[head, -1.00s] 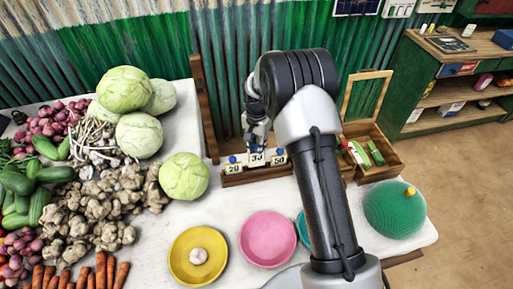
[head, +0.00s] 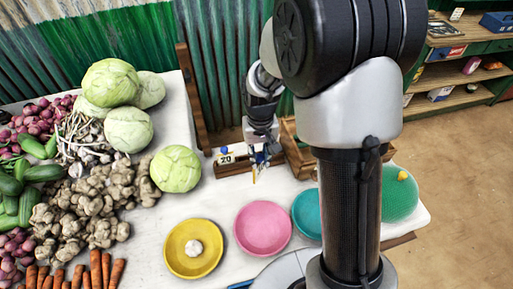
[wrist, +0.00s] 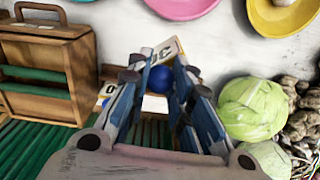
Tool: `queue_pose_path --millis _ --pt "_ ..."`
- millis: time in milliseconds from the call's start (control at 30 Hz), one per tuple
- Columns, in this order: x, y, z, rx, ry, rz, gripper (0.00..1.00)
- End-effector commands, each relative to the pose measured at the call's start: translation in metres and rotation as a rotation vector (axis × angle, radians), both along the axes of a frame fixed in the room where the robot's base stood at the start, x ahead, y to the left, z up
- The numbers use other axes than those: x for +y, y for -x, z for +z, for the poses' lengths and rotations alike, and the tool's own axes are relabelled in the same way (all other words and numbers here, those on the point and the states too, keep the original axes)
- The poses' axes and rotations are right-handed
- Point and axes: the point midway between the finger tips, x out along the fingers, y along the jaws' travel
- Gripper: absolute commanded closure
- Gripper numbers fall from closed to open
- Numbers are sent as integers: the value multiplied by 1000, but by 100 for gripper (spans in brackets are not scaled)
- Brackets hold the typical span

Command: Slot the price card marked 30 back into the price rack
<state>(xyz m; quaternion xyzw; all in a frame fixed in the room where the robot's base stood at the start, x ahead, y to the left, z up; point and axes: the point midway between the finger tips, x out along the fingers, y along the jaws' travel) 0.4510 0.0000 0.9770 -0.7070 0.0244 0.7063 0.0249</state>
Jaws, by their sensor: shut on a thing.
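My gripper (head: 262,158) is shut on a price card with a blue knob. In the wrist view the card (wrist: 168,50) shows a partly hidden, tilted figure that looks like a 3, and its blue knob (wrist: 161,79) sits between the fingers. In the head view the card is mostly hidden, with only a thin yellowish edge showing below the fingers, in front of the price rack (head: 232,172). A card marked 20 (head: 226,159) stands at the rack's left end. My gripper hides the rack's middle. Another card (wrist: 107,91) shows partly behind the left finger.
Yellow (head: 190,262), pink (head: 263,229) and teal (head: 307,214) dishes lie in front on the white table. A cabbage (head: 176,170) sits left of the rack. A wooden box (head: 296,150) stands right of it, partly behind my arm. Vegetables crowd the left.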

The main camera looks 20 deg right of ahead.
Motion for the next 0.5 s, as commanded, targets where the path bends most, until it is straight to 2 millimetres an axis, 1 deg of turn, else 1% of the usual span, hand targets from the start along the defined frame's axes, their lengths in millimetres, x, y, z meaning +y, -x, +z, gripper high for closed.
queue_pose_path --millis 33,267,500 --pt "0 4 0 -1 0 14 98" --pt "0 -23 -2 1 0 -101 98" --pt "0 -58 -8 1 0 -262 98"
